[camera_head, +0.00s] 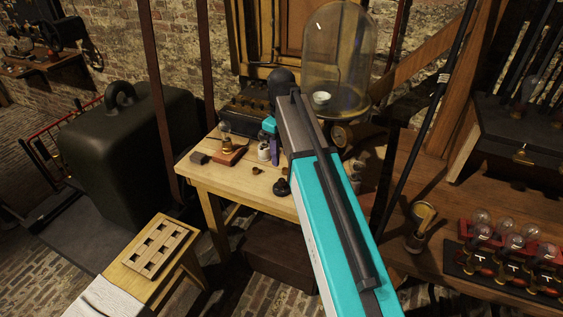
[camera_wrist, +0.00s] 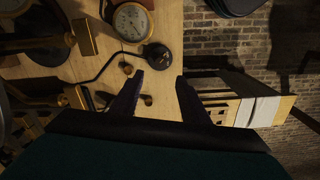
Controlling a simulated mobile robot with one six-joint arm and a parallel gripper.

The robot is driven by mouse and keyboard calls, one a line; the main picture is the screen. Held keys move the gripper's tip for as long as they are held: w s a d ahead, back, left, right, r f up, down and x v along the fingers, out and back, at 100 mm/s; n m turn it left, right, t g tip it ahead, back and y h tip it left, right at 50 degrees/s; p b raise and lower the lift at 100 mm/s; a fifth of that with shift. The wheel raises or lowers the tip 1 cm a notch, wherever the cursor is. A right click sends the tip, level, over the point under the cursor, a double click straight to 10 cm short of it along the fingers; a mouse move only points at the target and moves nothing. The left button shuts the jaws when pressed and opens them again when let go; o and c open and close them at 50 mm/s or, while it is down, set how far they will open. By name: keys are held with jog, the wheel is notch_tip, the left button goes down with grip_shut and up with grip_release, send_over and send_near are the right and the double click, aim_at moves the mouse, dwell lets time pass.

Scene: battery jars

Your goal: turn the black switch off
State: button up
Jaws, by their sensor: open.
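The black switch (camera_head: 281,187) appears to be the small dark round piece near the front edge of the pale wooden table (camera_head: 232,185). In the wrist view the round black piece (camera_wrist: 158,55) has a dark cable running from it. It lies just beyond my fingertips, roughly in line with the gap between them. My gripper (camera_head: 274,153) hangs over the table, behind the switch in the head view. The switch's lever position is too small to tell.
A lamp on a wooden base (camera_head: 229,152) stands left of my gripper. A glass dome (camera_head: 338,60) stands behind. A round dial (camera_wrist: 132,22) sits close to the black piece in the wrist view. Small brass pieces (camera_wrist: 147,99) lie nearby. A slotted wooden rack (camera_head: 160,247) is front left.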

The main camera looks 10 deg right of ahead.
jog(key=shift+r, duration=1.45)
jog(key=shift+s, duration=0.15)
